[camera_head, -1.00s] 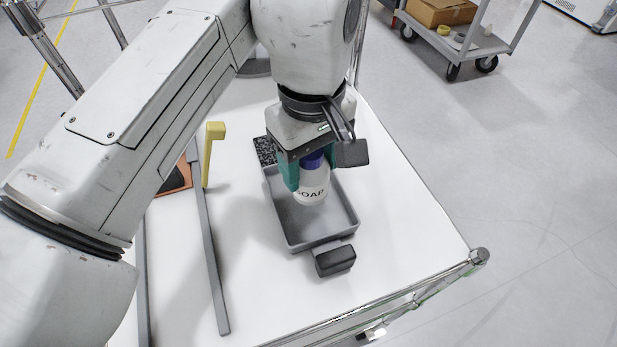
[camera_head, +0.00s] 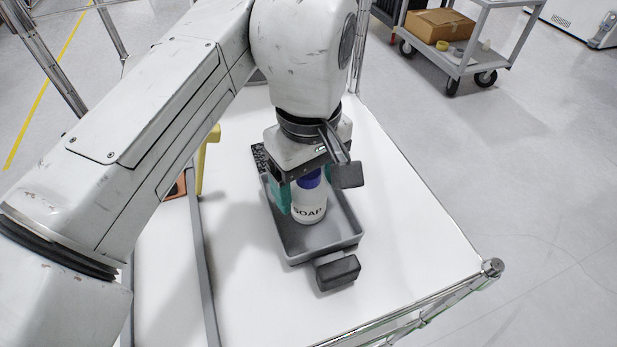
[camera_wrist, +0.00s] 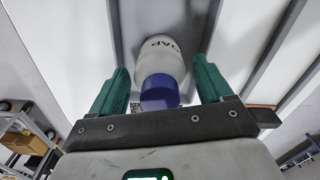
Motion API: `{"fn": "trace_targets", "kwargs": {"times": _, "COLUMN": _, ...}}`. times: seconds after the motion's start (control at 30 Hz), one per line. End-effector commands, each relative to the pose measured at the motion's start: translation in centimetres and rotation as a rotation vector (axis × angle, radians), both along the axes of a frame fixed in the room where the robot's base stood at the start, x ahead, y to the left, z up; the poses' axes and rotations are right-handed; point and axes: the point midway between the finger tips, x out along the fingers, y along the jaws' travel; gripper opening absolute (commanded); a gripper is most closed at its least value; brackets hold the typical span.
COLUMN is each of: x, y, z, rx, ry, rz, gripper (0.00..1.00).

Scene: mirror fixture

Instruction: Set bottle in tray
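The white soap bottle (camera_head: 309,207) with a blue cap stands upright inside the grey tray (camera_head: 341,229) on the white table. In the wrist view the bottle (camera_wrist: 161,66) lies between my two green fingers, with a gap on each side. My gripper (camera_head: 306,192) is open around the upper part of the bottle, pointing down. It also shows in the wrist view (camera_wrist: 161,75). The gripper body partly hides the cap and the tray's back end.
A dark block (camera_head: 338,271) sits at the tray's front end. A yellow upright piece (camera_head: 207,160) and a grey rail (camera_head: 205,270) stand to the left. The table right of the tray is clear. A cart with a cardboard box (camera_head: 440,25) is farther off.

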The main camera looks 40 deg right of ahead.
Motion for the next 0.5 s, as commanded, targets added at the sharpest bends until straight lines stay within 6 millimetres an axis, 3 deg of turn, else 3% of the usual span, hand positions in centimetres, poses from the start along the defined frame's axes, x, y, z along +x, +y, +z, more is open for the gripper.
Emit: {"fn": "trace_targets", "kwargs": {"times": 0.5, "x": 0.0, "y": 0.0, "z": 1.0, "rx": -0.001, "ry": 0.000, "rz": 0.000, "gripper": 0.85}}
